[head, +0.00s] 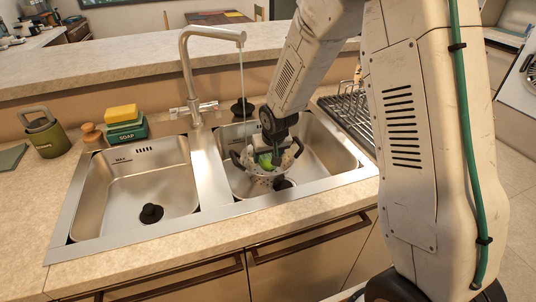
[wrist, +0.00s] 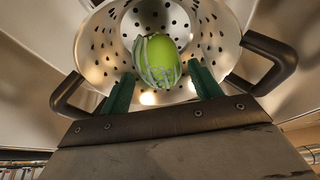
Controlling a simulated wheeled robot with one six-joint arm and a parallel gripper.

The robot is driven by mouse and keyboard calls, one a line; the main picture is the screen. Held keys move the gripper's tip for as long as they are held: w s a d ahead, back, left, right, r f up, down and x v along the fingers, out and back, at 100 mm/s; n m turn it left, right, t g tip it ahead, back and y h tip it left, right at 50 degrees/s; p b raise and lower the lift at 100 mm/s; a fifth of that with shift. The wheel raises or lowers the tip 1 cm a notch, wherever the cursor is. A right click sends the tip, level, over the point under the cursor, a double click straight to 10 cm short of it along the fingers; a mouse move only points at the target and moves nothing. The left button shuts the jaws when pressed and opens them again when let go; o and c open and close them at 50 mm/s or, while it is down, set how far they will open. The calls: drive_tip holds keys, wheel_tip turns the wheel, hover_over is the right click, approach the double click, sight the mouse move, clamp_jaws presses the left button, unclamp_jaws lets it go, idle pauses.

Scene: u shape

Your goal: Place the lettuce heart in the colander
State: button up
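The colander (head: 262,178) is a metal bowl with holes and dark handles. It sits in the right sink basin, and its inside fills much of the wrist view (wrist: 105,62). The lettuce heart (wrist: 158,62), light green with pale ribs, lies inside the colander. It also shows as a green patch in the head view (head: 264,160). My gripper (wrist: 161,80) points down into the colander. Its two green fingers are spread, one on each side of the lettuce heart's near end, with gaps visible. In the head view my gripper (head: 275,154) partly hides the colander and lettuce heart.
The left sink basin (head: 135,185) is empty except for its dark drain plug. The tap (head: 188,75) stands behind the sink, with a thin stream below its spout. A soap box with a yellow sponge (head: 122,114) and a green flask (head: 46,134) are at left. A drying rack (head: 347,112) is at right.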

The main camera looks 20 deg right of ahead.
sight(268, 159)
drive_tip(key=shift+o, duration=0.7)
drive_tip(key=shift+r, duration=0.1)
wheel_tip(268, 159, up, 7)
drive_tip(key=shift+f, duration=0.1)
idle(0.4)
